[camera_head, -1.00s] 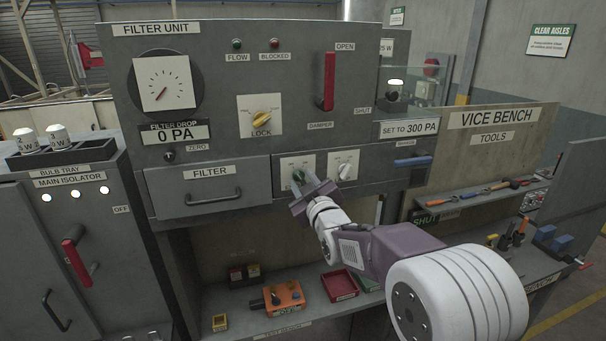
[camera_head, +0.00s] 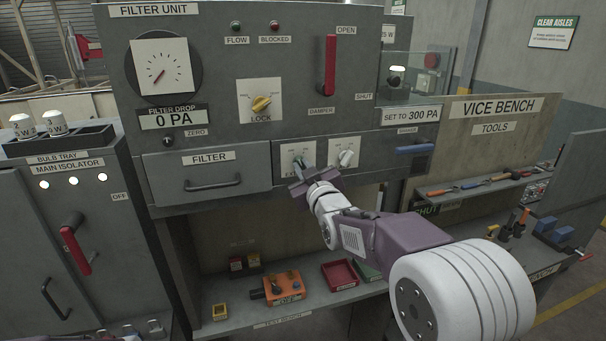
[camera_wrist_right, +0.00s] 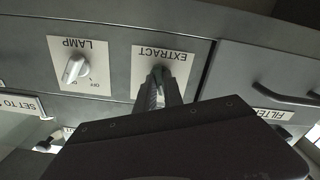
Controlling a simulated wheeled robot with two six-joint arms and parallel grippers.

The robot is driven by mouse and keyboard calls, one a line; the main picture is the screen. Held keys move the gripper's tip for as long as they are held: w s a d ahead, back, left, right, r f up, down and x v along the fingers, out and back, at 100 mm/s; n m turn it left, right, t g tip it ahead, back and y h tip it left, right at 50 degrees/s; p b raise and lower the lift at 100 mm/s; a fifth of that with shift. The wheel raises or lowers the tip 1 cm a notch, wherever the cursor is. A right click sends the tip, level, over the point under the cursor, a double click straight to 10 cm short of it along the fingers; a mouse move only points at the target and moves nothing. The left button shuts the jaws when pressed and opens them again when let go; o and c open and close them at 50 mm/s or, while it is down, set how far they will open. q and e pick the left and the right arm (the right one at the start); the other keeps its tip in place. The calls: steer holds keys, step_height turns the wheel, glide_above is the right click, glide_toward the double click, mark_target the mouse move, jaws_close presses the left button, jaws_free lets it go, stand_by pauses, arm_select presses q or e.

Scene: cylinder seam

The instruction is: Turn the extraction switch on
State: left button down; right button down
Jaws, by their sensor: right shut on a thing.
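The extraction switch is a small knob on a white plate (camera_head: 297,152) right of the filter drawer. The plate reads EXTRACT in the right wrist view (camera_wrist_right: 178,62), which is upside down. My right gripper (camera_head: 302,169) is at this knob, with its fingers straight in front of the plate. In the right wrist view the narrow fingers (camera_wrist_right: 160,88) are shut on the knob, whose end (camera_wrist_right: 160,71) shows between them. They hide most of it, so its exact setting cannot be read. My left gripper is not in view.
The lamp switch (camera_head: 345,157) sits close to the right of the extraction plate. The yellow lock knob (camera_head: 261,103) and red damper handle (camera_head: 330,66) are above. The filter drawer (camera_head: 207,177) is left. The test bench shelf (camera_head: 235,318) below holds an orange box (camera_head: 286,289).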

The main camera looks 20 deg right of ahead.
steer(key=shift+f+m+b, duration=0.2)
steer(key=shift+m+b, duration=3.05)
steer(key=shift+m, duration=1.75)
steer(key=c, duration=1.5)
jaws_free()
steer(key=shift+r, duration=0.1)
steer(key=shift+o, duration=0.2)
